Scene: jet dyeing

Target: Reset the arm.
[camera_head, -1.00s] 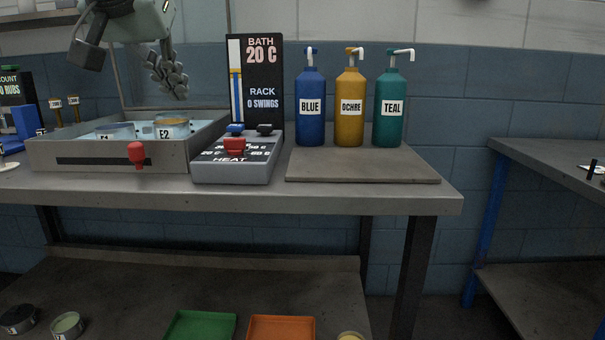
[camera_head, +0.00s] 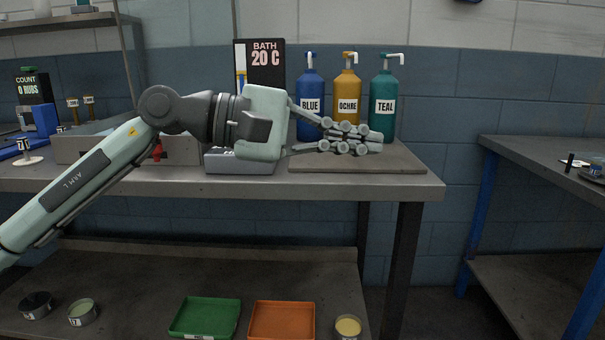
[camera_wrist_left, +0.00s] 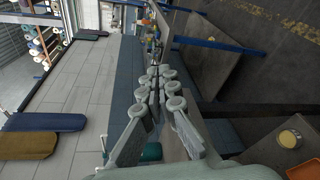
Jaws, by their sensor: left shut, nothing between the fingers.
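My left arm (camera_head: 100,170) reaches in from the left in the head view. My left gripper (camera_head: 378,142) is stretched out to the right, in front of the bottles and above the front of the bench. Its fingers are closed together and empty. The wrist view also shows the shut fingers (camera_wrist_left: 164,95). The gripper hides parts of the heat control box (camera_head: 240,164) and the bath display (camera_head: 262,66). My right gripper is not in view.
The blue (camera_head: 310,90), ochre (camera_head: 346,92) and teal (camera_head: 384,92) bottles stand behind the gripper by a flat board (camera_head: 405,160). The bath tank (camera_head: 80,148) is at left. Green (camera_head: 206,318) and orange (camera_head: 282,322) trays lie on the lower shelf. Another bench (camera_head: 540,160) is at right.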

